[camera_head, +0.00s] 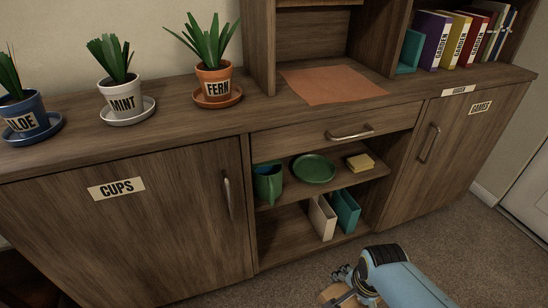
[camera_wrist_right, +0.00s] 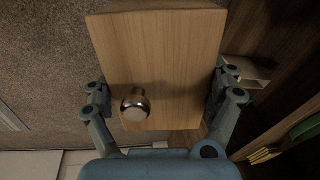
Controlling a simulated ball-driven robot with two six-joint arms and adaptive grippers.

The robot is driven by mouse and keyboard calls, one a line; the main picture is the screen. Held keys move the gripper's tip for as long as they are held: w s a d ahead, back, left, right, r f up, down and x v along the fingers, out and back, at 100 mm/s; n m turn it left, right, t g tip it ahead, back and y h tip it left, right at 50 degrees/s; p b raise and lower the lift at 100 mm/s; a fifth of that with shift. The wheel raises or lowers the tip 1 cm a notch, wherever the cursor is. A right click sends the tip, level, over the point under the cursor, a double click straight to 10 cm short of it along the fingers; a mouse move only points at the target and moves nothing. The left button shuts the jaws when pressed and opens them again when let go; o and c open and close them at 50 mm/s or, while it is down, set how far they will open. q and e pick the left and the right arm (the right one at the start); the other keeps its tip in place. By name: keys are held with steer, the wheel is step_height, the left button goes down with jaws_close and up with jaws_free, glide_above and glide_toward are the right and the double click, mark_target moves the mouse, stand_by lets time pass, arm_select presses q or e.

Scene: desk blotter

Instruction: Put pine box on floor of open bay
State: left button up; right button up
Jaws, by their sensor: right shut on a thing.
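The pine box (camera_wrist_right: 165,55), pale wood with a round metal knob, fills the middle of the right wrist view. My right gripper (camera_wrist_right: 160,88) is shut on it, with one finger at each side. In the head view only a small part of the box (camera_head: 334,293) shows at my right gripper (camera_head: 347,284), over the carpet in front of the cabinet. The open bay (camera_head: 283,238) is the lower middle opening, under a shelf. My left gripper is out of view.
The CUPS door (camera_head: 150,225) and GAMES door (camera_head: 450,130) are shut, as is the drawer (camera_head: 330,133). Potted plants stand on top.

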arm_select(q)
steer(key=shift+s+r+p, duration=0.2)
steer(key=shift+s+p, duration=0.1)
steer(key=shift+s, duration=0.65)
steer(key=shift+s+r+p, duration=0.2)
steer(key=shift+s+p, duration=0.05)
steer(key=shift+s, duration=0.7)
